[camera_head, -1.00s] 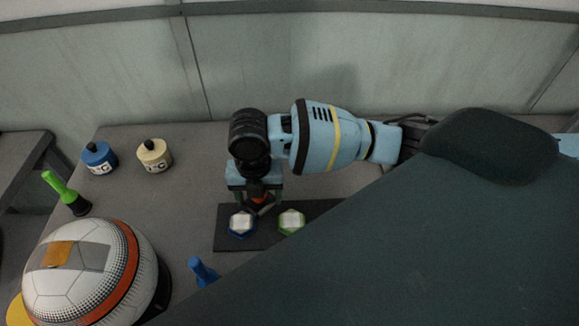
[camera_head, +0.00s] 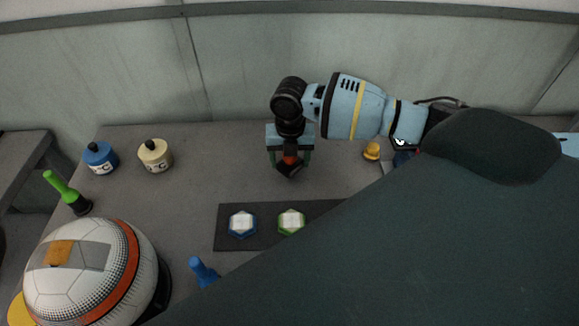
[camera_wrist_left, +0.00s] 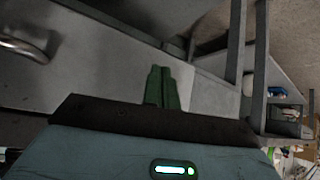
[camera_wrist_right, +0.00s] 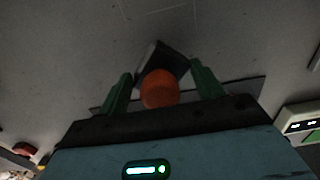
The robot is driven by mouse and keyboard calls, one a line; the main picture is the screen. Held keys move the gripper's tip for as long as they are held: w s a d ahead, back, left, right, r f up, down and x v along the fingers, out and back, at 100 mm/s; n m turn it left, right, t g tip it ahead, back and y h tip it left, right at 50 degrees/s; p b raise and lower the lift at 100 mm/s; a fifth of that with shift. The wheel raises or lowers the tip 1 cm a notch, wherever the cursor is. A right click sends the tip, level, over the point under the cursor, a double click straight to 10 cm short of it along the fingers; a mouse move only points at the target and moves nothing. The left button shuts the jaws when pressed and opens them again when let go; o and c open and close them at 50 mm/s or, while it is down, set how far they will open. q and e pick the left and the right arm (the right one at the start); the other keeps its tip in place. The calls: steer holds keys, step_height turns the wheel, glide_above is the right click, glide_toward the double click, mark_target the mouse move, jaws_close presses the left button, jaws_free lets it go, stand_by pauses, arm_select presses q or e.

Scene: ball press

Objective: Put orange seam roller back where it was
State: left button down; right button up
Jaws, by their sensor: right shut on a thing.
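My right gripper (camera_head: 290,161) is shut on the orange seam roller (camera_head: 291,157), behind the dark mat. The roller's orange part is between the fingers and its black end points down. In the right wrist view the orange seam roller (camera_wrist_right: 160,90) shows as a round orange end between the green fingers, with a dark block beyond it. I cannot tell whether it touches the table. My left gripper (camera_wrist_left: 163,87) shows only in the left wrist view, its green fingers together with nothing seen between them.
A dark mat (camera_head: 228,212) bears a blue-rimmed hexagonal piece (camera_head: 242,224) and a green-rimmed one (camera_head: 291,222). A yellow knob (camera_head: 371,150) is to the right.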

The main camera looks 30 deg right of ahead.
mark_target(290, 168)
steer(key=shift+a+f, duration=0.15)
steer(key=shift+f, duration=1.45)
steer(key=shift+s+f, duration=0.1)
steer(key=shift+f, duration=0.15)
steer(key=o, duration=0.9)
step_height(290, 168, up, 12)
steer(key=shift+r+p, duration=0.25)
steer(key=shift+p, duration=0.05)
